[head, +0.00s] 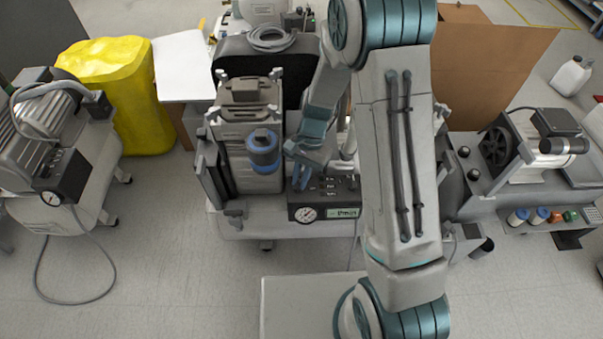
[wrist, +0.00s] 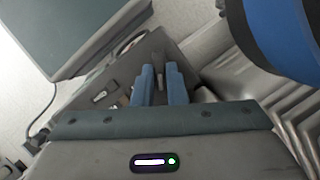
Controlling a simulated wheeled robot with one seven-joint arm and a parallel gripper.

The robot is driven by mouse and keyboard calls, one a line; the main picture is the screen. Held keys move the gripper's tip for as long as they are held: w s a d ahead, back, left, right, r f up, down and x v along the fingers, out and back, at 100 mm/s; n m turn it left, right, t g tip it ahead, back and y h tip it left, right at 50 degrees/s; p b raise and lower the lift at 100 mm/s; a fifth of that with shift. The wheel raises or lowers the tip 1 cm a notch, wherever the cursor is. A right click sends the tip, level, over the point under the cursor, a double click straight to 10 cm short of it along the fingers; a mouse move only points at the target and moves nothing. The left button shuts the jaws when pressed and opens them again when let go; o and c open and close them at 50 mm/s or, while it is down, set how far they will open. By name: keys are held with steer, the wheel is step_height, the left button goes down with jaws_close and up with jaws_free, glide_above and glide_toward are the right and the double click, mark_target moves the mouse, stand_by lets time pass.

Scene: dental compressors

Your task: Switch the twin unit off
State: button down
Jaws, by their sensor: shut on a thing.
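The compressor unit in the middle (head: 250,226) has a dark control box (head: 318,197) on its front, with a round gauge (head: 306,214), a lit display and several small switches. I cannot read its labels to confirm it is the twin unit. My gripper (head: 302,180) reaches down to the left part of this box. In the wrist view its two blue fingers (wrist: 160,88) are close together around a small dark grey switch lever (wrist: 158,72), shut on it. A light switch (wrist: 100,96) shows on the panel left of the fingers. The lever's base is partly hidden.
A blue-banded cylinder (head: 263,148) stands close left of my gripper. Another compressor (head: 75,150) with its own gauge box stands left, near a yellow bag (head: 110,85). A further machine (head: 520,160) is at right. Open floor lies in front at left.

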steer(key=shift+n, duration=0.3)
steer(key=c, duration=1.5)
jaws_free()
steer(key=shift+o, duration=0.2)
steer(key=p+v, duration=0.4)
steer(key=v, duration=1)
steer(key=shift+a, duration=0.2)
